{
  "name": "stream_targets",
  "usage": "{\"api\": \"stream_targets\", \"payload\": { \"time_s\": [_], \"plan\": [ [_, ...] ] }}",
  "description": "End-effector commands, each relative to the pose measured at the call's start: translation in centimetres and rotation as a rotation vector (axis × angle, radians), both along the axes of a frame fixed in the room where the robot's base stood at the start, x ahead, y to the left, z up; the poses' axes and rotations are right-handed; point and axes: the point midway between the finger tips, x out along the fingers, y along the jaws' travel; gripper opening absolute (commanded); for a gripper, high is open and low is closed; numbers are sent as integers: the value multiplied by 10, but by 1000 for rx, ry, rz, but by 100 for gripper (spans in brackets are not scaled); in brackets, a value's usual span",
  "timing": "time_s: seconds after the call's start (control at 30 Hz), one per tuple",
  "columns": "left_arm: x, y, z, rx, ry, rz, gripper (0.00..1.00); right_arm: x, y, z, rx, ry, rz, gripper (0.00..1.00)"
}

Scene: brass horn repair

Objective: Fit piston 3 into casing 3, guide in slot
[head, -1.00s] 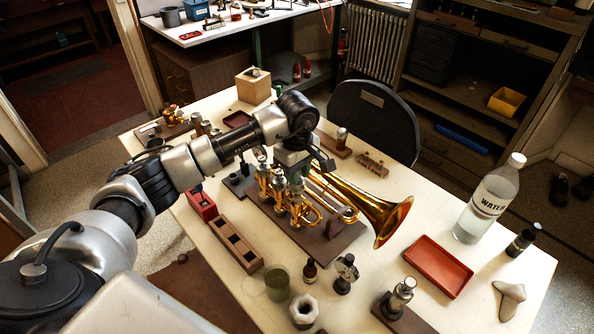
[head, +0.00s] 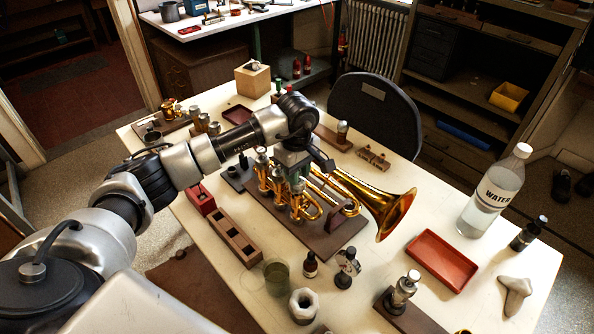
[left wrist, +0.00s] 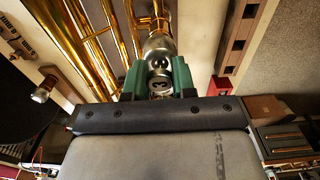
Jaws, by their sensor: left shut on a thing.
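The brass trumpet (head: 385,207) lies on a brown board (head: 330,243), with its upright valve casings under my left arm. My left gripper (head: 297,180) is over the valve at the near end of the row. In the left wrist view, the green fingers of my left gripper (left wrist: 159,80) are shut on piston 3 (left wrist: 160,83), whose silver cap shows a 3. The piston is in line with the silver and brass valve casing (left wrist: 157,46). How deep it sits, and where its guide and the slot are, is hidden. My right gripper is not in view.
A wooden block with square holes (head: 237,242) and a small red box (head: 202,200) stand left of the board. A red tray (head: 441,260) and a water bottle (head: 490,195) stand to the right. Small bottles and a glass (head: 277,277) stand in front.

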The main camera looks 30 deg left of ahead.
Motion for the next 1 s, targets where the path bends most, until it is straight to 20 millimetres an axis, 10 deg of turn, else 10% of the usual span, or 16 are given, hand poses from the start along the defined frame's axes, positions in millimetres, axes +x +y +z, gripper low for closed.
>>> {"api": "stream_targets", "payload": {
  "time_s": [0.63,0.67,0.8,1.0],
  "plan": [
    [0,0,-21,0,1,0,0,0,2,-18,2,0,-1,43],
    [0,0,-20,0,0,0,27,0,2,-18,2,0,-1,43],
    [0,0,-19,0,0,0,48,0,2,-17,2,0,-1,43],
    [0,0,-19,0,0,0,55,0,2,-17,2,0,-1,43]
  ]
}}
